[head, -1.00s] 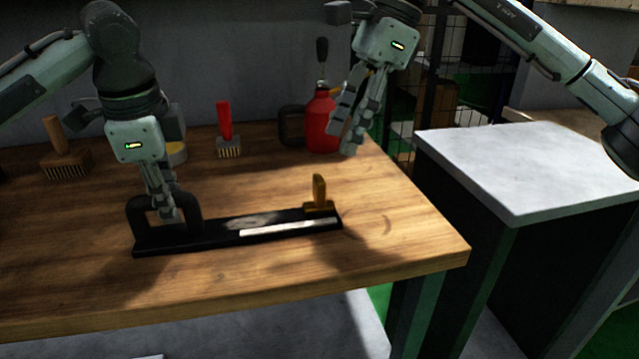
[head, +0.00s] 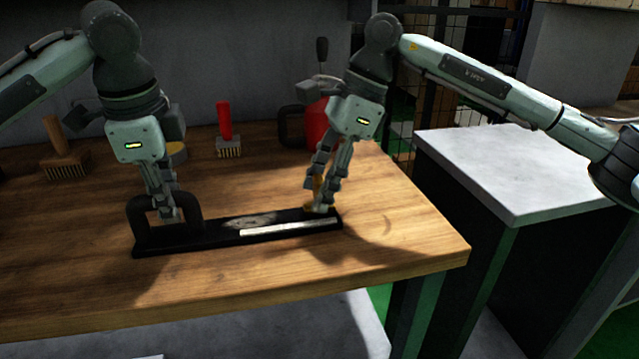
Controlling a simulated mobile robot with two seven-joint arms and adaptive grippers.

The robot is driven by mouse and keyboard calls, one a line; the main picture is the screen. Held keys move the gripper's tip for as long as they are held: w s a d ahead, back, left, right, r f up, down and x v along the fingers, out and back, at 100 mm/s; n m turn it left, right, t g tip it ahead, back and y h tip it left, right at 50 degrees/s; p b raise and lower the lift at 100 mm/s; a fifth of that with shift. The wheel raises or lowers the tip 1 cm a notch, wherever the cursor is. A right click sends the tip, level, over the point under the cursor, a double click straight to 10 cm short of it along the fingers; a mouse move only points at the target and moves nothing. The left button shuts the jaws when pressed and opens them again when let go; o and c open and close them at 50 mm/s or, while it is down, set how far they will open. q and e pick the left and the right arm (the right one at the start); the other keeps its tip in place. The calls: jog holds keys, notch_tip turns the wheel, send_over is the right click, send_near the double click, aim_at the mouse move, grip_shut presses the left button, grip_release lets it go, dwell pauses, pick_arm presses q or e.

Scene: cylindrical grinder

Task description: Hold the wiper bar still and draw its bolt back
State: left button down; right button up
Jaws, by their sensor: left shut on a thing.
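The wiper bar (head: 220,243) is a long black bar lying on the wooden bench, with a pale strip along its right half. A black loop handle (head: 193,207) stands at its left end. My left gripper (head: 168,214) is shut on this handle, fingers pointing down. The bolt (head: 317,184), a small upright yellow-brown knob, stands at the bar's right end. My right gripper (head: 316,206) is down at the bolt, its fingers apart and on either side of it. The fingers hide most of the bolt. I cannot tell whether they touch it.
A red-handled brush (head: 224,125), a wooden-handled brush (head: 62,150) and a red container (head: 317,122) stand at the back of the bench (head: 230,285). The container is partly behind my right gripper. A light-topped cabinet (head: 520,165) stands to the right. The bench front is clear.

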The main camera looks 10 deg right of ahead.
grip_shut()
pick_arm(q)
jog(key=shift+d, duration=0.1)
pick_arm(e)
jog(key=shift+a, duration=2.8)
jog(key=shift+c, duration=0.4)
grip_release()
jog(key=shift+o, duration=1.4)
jog(key=shift+d, duration=0.1)
jog(key=shift+r, duration=0.1)
jog(key=v, duration=1.2)
